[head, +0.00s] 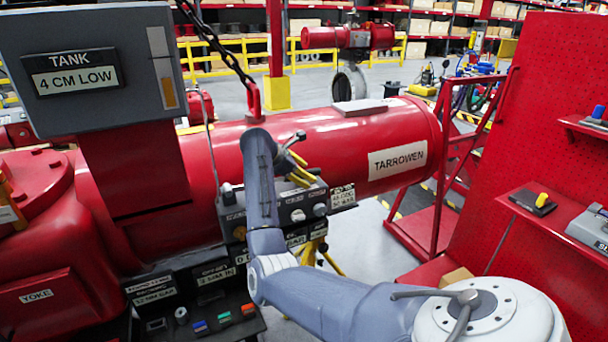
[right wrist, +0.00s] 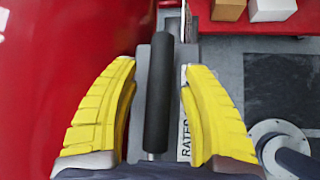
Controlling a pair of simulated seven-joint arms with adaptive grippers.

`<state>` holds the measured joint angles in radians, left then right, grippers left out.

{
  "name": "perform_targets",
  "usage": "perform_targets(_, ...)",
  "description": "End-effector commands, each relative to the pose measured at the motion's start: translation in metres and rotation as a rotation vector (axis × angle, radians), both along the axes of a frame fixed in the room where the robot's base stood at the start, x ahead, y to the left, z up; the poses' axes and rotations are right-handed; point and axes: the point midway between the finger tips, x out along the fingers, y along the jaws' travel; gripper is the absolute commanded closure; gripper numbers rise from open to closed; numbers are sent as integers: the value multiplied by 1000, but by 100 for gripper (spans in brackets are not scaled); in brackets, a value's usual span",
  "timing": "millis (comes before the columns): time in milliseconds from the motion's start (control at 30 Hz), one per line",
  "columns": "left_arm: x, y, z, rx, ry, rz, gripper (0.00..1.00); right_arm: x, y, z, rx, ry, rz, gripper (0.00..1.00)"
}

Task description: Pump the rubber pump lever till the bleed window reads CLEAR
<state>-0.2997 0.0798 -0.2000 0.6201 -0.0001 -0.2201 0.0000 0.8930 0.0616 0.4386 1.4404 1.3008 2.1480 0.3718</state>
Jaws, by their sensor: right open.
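A black rubber-gripped lever (right wrist: 158,95) stands between the fingers of my right gripper (right wrist: 155,78) in the right wrist view. The two yellow fingers are open, one on each side of the lever, with a gap showing on the right. In the head view my right gripper (head: 300,170) is at the grey control box (head: 290,212) in front of the red cylinder, partly hidden by my arm. I cannot make out a bleed window or the word CLEAR. My left gripper is not in view.
A grey panel (head: 95,70) reads TANK 4 CM LOW. The red cylinder (head: 330,140) carries a TARROWEN plate, and a chain (head: 215,45) hangs above it. Coloured switches (head: 222,318) sit low in front. A red pegboard (head: 545,110) with shelves stands on the right.

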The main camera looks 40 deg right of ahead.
Motion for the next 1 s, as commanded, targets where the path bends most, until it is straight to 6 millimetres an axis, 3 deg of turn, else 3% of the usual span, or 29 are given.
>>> perform_targets(67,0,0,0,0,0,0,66,0,0,0,0,0,0,54)
perform_targets(467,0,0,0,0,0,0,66,0,0,0,0,0,0,100)
perform_targets(833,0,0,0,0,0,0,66,0,1,3,-12,4,1,100)
perform_targets(1000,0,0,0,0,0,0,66,2,3,38,-140,44,2,100)
